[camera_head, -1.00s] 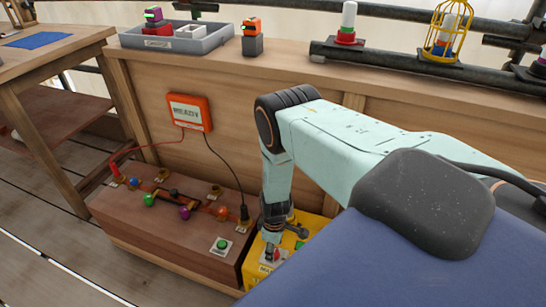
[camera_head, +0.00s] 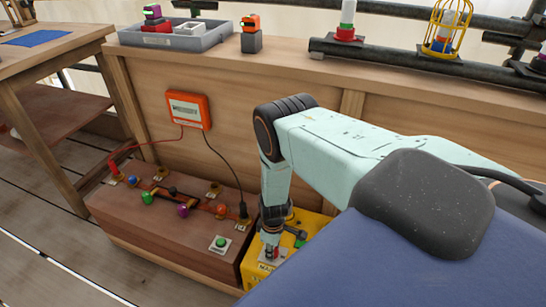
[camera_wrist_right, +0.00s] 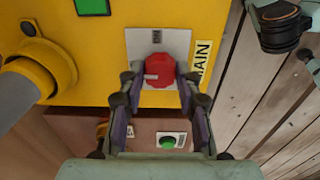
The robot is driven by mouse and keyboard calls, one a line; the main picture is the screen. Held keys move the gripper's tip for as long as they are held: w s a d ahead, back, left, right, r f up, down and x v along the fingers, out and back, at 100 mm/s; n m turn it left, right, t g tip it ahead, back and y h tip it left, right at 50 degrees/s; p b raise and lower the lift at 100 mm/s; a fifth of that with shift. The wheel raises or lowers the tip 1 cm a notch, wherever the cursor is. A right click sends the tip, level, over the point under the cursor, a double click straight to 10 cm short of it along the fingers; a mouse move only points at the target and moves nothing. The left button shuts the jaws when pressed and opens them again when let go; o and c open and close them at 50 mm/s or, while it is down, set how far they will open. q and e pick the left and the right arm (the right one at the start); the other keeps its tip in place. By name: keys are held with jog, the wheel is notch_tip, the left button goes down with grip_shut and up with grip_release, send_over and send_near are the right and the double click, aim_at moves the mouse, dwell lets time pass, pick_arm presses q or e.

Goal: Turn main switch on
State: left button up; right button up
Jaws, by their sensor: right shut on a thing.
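The main switch is a red knob on a grey plate (camera_wrist_right: 145,42), on a yellow box (camera_wrist_right: 220,20) with a "MAIN" label in the right wrist view. The red knob (camera_wrist_right: 158,68) has a small pale mark at its left side. My right gripper (camera_wrist_right: 160,80) has its fingers on both sides of the knob and is shut on it. In the head view my right gripper (camera_head: 270,248) reaches down to the yellow box (camera_head: 312,222) and mostly hides the knob. My left gripper is not in view.
A brown box (camera_head: 170,235) with coloured knobs and a green button (camera_head: 221,242) adjoins the yellow box. Red and black leads run from it to an orange meter (camera_head: 188,111) on the wooden panel. A grey tray (camera_head: 190,40) stands on the ledge above.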

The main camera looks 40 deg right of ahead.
jog(key=c, duration=0.3)
jog(key=m, duration=0.3)
jog(key=shift+b, duration=0.35)
jog(key=m, duration=0.4)
jog(key=shift+m, duration=0.4)
jog(key=m, duration=0.5)
jog(key=shift+m+p, duration=0.35)
jog(key=shift+m, duration=2.15)
